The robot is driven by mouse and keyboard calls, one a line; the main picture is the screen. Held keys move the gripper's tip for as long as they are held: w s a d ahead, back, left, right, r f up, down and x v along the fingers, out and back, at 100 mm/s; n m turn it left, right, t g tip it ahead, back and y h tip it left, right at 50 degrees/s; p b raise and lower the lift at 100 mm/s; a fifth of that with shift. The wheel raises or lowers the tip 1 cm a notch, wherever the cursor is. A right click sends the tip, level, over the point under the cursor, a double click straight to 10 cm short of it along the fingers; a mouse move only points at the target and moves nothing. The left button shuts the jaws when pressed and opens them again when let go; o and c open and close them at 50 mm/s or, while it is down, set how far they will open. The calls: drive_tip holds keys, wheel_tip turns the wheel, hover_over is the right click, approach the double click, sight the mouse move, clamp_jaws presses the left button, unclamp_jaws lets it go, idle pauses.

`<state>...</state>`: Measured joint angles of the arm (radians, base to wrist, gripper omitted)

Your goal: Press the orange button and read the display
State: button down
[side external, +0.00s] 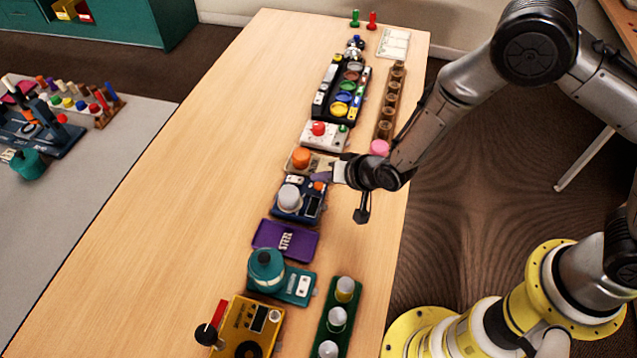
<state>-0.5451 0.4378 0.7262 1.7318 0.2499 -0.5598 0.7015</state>
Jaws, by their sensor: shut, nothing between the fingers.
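A blue device (287,212) sits mid-table with a large grey-white knob, a small orange button (319,186) at its upper right and a small dark display (312,206). The display is too small to read. A larger round orange button (301,158) stands on a pale base just behind the blue device. My gripper (324,176) is shut and empty, reaching in from the right. Its tips are close to the small orange button and just right of the large one. I cannot tell whether they touch anything.
A white box with a red button (318,128) and a black tray of coloured discs (341,92) lie behind. A pink knob (379,148) is beside my wrist. A purple box (286,241), teal device (266,265) and yellow device (236,325) stand in front. The table's left side is clear.

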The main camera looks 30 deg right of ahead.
drive_tip(key=shift+f, duration=0.15)
drive_tip(key=shift+f, duration=0.25)
drive_tip(key=shift+f, duration=0.5)
idle(0.7)
idle(0.3)
drive_tip(key=shift+r, duration=0.9)
drive_tip(key=shift+r, duration=0.1)
wheel_tip(320, 180, up, 5)
drive_tip(key=shift+f, duration=0.1)
idle(0.7)
